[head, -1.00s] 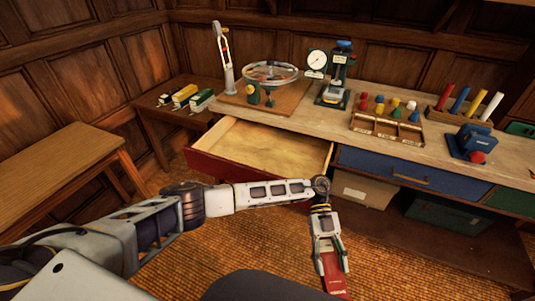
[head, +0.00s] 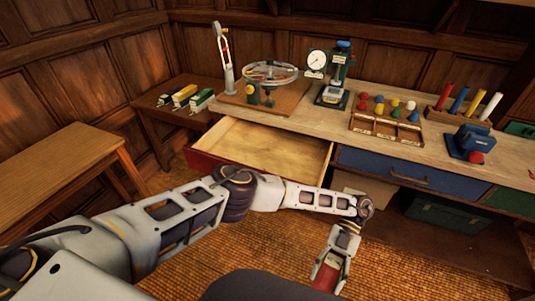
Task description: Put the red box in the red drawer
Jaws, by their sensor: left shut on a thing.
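The red drawer (head: 262,150) is pulled out from the left part of the workbench, and the part of its pale wooden inside that shows is empty. My forearm covers some of its red front. My left gripper (head: 330,274) points down in front of the bench, to the right of the drawer and nearer to me. It is shut on the red box (head: 328,277), which hangs below the fingers above the woven floor. The box's lower end is partly hidden by a dark shape at the bottom of the picture. My right gripper does not show.
The blue drawer (head: 414,174) right of the red one is shut. A dark green box (head: 446,216) stands under the bench. On the benchtop stand a dial gauge (head: 316,62), a wooden tray of coloured pegs (head: 386,128) and a blue device (head: 471,143). A wooden bench (head: 65,180) is at left.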

